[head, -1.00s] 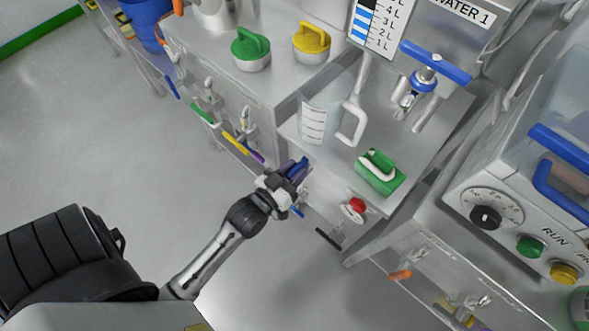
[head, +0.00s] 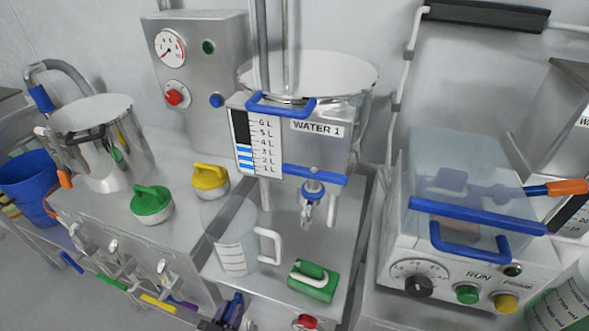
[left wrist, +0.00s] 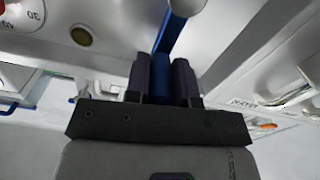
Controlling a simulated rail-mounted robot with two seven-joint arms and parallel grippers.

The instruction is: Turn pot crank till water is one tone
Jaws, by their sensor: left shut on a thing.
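My left gripper (head: 230,312) is at the bottom edge of the head view, beside the front of the steel bench. It is shut on a blue bar (left wrist: 163,38), which shows between its dark fingers in the left wrist view. I cannot tell whether this bar is the pot crank. A steel pot (head: 125,148) with a black handle at its rim stands on the left. The steel WATER 1 vessel (head: 335,75) stands at the back middle, with a blue-and-white striped level gauge (head: 245,158). The water inside both is hidden. My right gripper is out of view.
Green (head: 152,204) and yellow (head: 210,178) knobbed lids are left. A control box (head: 465,265) stands right.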

